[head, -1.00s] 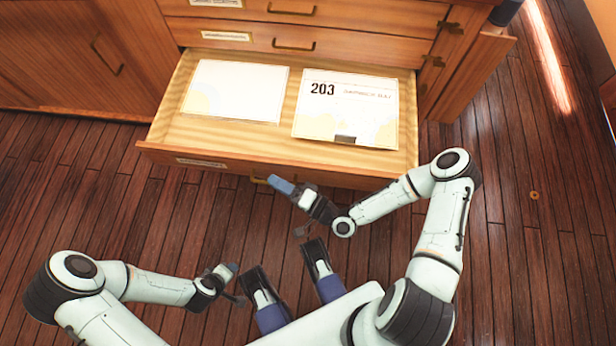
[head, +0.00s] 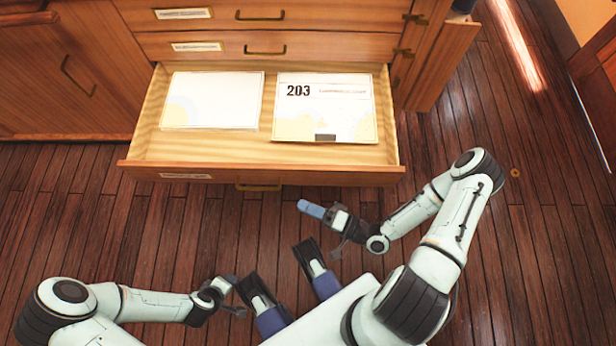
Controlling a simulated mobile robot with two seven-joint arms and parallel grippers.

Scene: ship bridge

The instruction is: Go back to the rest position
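My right gripper (head: 323,229) hangs over the floor in front of the open drawer, apart from it. Its blue-tipped finger and dark finger are spread, with nothing between them. My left gripper (head: 238,295) is at the lower left, above the floor and farther from the drawer. Its fingers look spread and empty, though they are small in this view. Both arms are bent at the elbow and near my body.
The open drawer (head: 265,177) of a wooden cabinet (head: 330,17) holds a plain pale chart (head: 212,100) and one marked 203 (head: 325,107). The drawers above are shut.

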